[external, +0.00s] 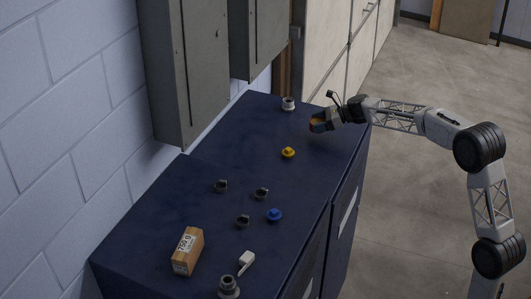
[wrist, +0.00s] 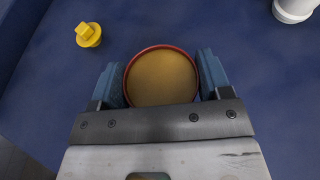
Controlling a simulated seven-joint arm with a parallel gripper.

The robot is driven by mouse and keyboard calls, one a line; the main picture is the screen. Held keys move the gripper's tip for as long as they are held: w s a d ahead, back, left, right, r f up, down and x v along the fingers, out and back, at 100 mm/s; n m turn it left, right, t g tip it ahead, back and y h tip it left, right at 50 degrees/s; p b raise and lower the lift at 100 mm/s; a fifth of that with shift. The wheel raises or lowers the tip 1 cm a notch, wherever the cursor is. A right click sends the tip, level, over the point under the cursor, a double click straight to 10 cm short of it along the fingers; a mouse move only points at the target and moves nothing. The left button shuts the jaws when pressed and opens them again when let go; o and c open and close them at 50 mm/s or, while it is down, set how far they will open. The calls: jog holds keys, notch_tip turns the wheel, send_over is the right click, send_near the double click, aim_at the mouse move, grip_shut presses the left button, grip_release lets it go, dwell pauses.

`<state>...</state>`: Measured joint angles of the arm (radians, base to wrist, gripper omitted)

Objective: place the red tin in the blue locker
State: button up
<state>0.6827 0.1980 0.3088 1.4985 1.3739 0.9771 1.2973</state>
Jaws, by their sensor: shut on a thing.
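My gripper (wrist: 161,85) is shut on a round tin (wrist: 161,78) with a red rim and a tan-gold face, held between its two blue fingers in the wrist view. In the external view my gripper (external: 318,122) is over the far right part of the dark blue locker (external: 330,160), near its right edge. The locker's doors face right and look shut.
A yellow plug (external: 288,152) and a white fitting (external: 288,103) stand near my gripper. A blue plug (external: 274,215), several dark fittings, a cardboard box (external: 187,251) and a white piece (external: 246,260) are nearer the front. Grey wall cabinets (external: 185,70) hang over the left side.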

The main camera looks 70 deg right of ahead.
jog(key=shift+f, duration=1.75)
jog(key=shift+f, duration=0.1)
jog(key=o, duration=1.1)
jog(key=shift+c, duration=0.2)
jog(key=v, duration=1.2)
